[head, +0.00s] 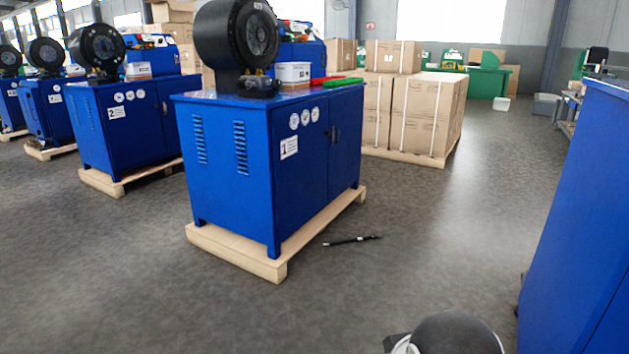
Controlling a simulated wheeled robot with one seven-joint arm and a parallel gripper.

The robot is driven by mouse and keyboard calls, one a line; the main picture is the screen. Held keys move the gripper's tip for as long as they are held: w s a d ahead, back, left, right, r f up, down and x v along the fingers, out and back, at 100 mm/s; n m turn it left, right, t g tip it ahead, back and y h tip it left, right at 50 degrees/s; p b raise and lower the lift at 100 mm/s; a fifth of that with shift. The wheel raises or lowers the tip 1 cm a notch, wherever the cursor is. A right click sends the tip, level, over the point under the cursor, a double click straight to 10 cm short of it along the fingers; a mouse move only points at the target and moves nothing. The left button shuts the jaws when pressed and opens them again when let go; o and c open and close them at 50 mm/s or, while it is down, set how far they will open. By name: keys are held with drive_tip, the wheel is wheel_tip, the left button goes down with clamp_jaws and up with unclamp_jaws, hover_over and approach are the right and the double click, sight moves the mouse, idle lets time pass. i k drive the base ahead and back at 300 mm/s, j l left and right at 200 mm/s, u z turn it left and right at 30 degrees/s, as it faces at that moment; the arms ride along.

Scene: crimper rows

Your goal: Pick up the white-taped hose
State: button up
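A thin black hose with white bands (351,240) lies on the grey floor, just right of the pallet under the nearest blue crimper cabinet. It lies apart from the pallet, roughly crosswise in the picture. A rounded dark piece of my own arm shows at the bottom edge, right of centre. My gripper's fingers do not show in the head view, so its state and any contact are hidden.
The nearest blue cabinet (228,160) stands on a wooden pallet (236,258). A blue panel (585,220) rises along the right edge. Strapped cartons (415,112) stand on a pallet behind. More crimpers line the left. The floor (430,230) around the hose and toward the back is clear.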

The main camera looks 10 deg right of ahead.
sight(375, 236)
drive_tip(key=i+l+z, duration=0.15)
drive_tip(key=i+z, duration=0.15)
drive_tip(key=i, duration=0.2)
drive_tip(key=i+z, duration=0.35)
drive_tip(key=i, duration=0.2)
drive_tip(key=i+u, duration=0.1)
drive_tip(key=i, duration=0.45)
drive_tip(key=i+l+u, duration=0.1)
drive_tip(key=i, duration=0.4)
drive_tip(key=i+l+u, duration=0.1)
drive_tip(key=i, duration=0.45)
drive_tip(key=i+l+u, duration=0.1)
drive_tip(key=i+l, duration=0.15)
drive_tip(key=i, duration=0.25)
drive_tip(key=i+l+u, duration=0.15)
drive_tip(key=i, duration=0.4)
